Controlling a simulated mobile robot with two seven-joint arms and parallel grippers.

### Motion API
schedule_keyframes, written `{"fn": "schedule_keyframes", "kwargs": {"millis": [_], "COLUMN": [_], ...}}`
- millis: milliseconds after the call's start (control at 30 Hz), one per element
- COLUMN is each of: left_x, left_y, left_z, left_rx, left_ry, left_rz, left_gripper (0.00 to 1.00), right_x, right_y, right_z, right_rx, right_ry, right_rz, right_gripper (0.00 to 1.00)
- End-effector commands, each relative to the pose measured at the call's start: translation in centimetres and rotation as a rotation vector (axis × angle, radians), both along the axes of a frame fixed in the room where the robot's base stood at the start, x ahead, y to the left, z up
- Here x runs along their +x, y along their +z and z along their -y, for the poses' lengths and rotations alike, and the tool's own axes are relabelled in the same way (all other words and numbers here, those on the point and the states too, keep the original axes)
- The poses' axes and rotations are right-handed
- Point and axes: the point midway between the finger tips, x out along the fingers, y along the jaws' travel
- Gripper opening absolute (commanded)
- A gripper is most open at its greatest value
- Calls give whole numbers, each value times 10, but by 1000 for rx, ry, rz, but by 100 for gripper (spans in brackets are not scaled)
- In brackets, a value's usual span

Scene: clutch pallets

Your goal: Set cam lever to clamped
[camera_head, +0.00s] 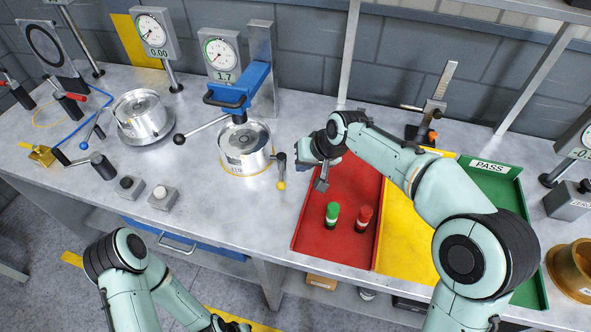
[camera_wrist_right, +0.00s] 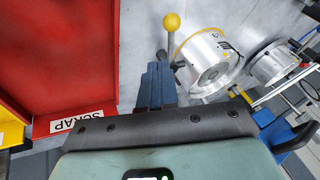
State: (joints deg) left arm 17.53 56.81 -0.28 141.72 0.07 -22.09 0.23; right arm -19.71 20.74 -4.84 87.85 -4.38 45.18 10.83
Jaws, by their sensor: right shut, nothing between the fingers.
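A short dark lever with a yellow ball knob (camera_head: 281,185) stands at the right side of a silver clutch fixture (camera_head: 246,160); its knob points toward the bench front. In the right wrist view the yellow knob (camera_wrist_right: 171,22) rises just beyond the fingertips. I cannot tell whether this lever is clamped. My right gripper (camera_head: 321,184) is shut and empty, to the right of the lever over the red tray's edge. Its closed fingers (camera_wrist_right: 156,82) show in the wrist view, near the lever; contact cannot be told. My left arm is low at the left, its fingers out of view.
The red scrap tray (camera_head: 318,245) holds a green and a red canister. A yellow tray (camera_head: 398,240) and green PASS tray (camera_head: 500,190) lie right of it. Another silver fixture (camera_head: 143,115) stands left.

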Motion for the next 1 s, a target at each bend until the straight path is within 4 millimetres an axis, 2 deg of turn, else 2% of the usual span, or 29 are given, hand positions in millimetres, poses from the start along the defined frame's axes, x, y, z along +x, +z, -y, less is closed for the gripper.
{"fn": "schedule_keyframes", "kwargs": {"millis": [100, 333, 1000], "left_x": [-1, 0, 0], "left_y": [-1, -1, -1], "left_z": [-1, -1, -1], "left_rx": [2, 1, 1], "left_ry": [3, 2, 2], "left_rz": [-2, -1, -1], "left_gripper": [43, 43, 43], "right_x": [-9, -18, -20], "right_y": [23, 46, 49], "right_z": [6, 15, 16], "right_rx": [2, 0, 1], "right_ry": [2, 2, 1], "right_rz": [5, 5, 4], "right_gripper": [0, 0, 0]}}
